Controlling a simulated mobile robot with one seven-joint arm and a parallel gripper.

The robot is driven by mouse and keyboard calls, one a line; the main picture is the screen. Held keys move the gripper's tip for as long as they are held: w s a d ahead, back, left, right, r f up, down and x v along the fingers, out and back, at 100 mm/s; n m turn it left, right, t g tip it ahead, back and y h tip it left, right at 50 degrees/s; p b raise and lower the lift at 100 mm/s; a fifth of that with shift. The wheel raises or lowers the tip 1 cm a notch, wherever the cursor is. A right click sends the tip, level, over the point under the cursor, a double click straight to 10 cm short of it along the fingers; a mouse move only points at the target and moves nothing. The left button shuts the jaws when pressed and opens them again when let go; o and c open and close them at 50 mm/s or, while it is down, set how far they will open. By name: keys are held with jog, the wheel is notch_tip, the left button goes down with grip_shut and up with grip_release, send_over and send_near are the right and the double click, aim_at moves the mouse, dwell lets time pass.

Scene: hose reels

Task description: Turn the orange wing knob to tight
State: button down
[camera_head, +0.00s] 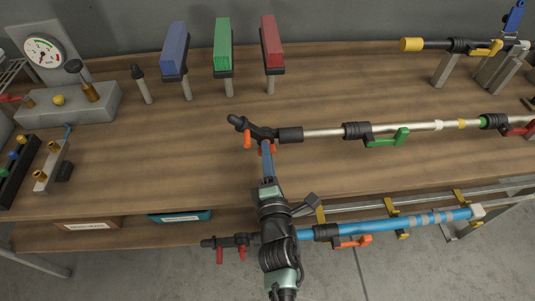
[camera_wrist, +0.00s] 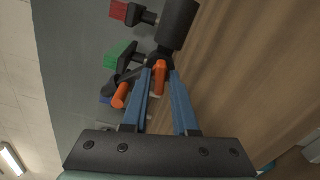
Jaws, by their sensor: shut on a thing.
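A pole with a grey tube (camera_head: 325,132) lies across the table, with a black fitting (camera_head: 256,131) at its left end. Two orange parts hang from that fitting. One orange part (camera_head: 247,139) stands free on the left; it also shows in the wrist view (camera_wrist: 119,95). The other, an orange wing knob (camera_wrist: 160,78), sits between the tips of my blue fingers in the wrist view. My gripper (camera_wrist: 160,72) is shut on this knob; in the head view my gripper (camera_head: 267,147) reaches it from the front and mostly hides it.
Green (camera_head: 387,138) and red (camera_head: 520,130) levers sit farther right along the same line. A blue pole (camera_head: 400,222) lies along the front, right of my arm. Blue, green and red blocks (camera_head: 223,45) stand behind. A gauge (camera_head: 43,50) is at back left. The mid-left tabletop is clear.

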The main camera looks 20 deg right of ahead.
jog(key=m, duration=0.5)
jog(key=m+p, duration=0.1)
jog(key=m, duration=0.4)
jog(key=shift+m, duration=0.3)
jog(key=m+p, duration=0.1)
jog(key=m, duration=0.4)
jog(key=shift+m+p, duration=0.6)
jog(key=shift+m, duration=1.8)
jog(key=c, duration=0.9)
grip_release()
